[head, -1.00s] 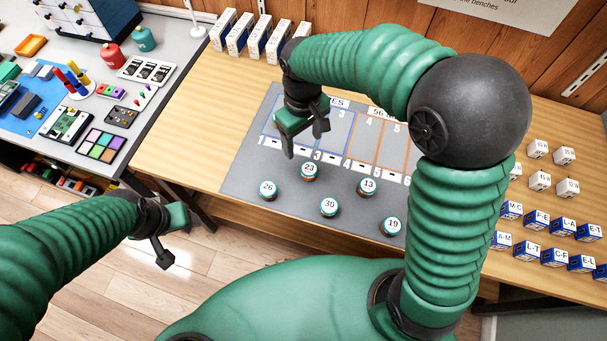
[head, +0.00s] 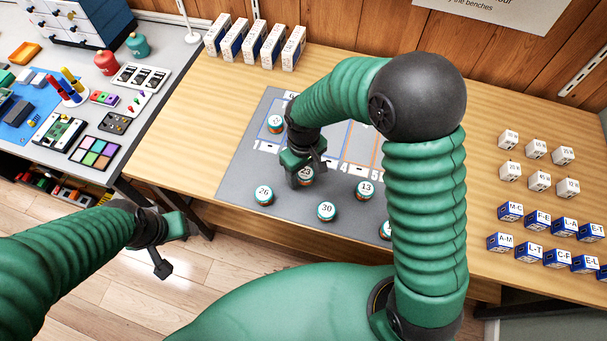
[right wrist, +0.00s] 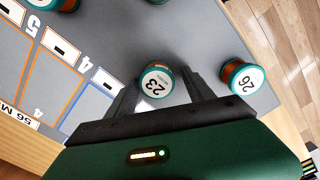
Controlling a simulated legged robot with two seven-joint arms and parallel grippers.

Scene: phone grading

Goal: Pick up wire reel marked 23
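Wire reel 23 (head: 306,177) stands upright on the grey mat (head: 235,180), its white numbered lid up. It is partly hidden by my right gripper (head: 303,170) in the head view. In the right wrist view, reel 23 (right wrist: 156,82) sits between the two spread dark fingers of the right gripper (right wrist: 161,80), with a gap visible on the side toward reel 26. The right gripper is open and points down at the reel. My left gripper (head: 174,247) is open and empty, off the bench's front edge.
Reels 26 (head: 263,195), 30 (head: 326,211) and 13 (head: 365,190) stand close by; another reel is partly behind my right arm. One reel (head: 276,124) stands in a left mat slot. White boxes (head: 257,42) line the back; small cubes (head: 535,180) fill the right.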

